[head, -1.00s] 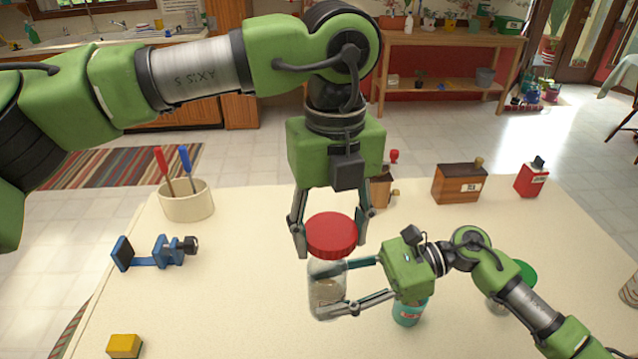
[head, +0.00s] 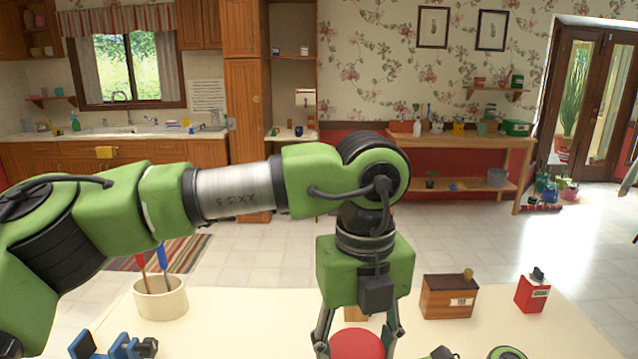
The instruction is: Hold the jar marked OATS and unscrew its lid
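The red lid (head: 357,344) shows at the bottom edge of the head view. The jar under it is cut off, and no OATS marking can be read. My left gripper (head: 358,337) points down from above, with one finger on each side of the lid. Its fingertips are cut off, so I cannot tell whether they touch the lid. Only a small top part of my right gripper (head: 438,353) shows at the bottom edge, right of the lid. Its fingers are out of view.
On the cream table (head: 240,320) are a crock (head: 161,300) with red- and blue-handled tools, a blue clamp-like device (head: 110,347), a wooden box (head: 449,298), a red container (head: 531,293) and a green lid (head: 506,353). A wooden bench (head: 450,150) stands far behind.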

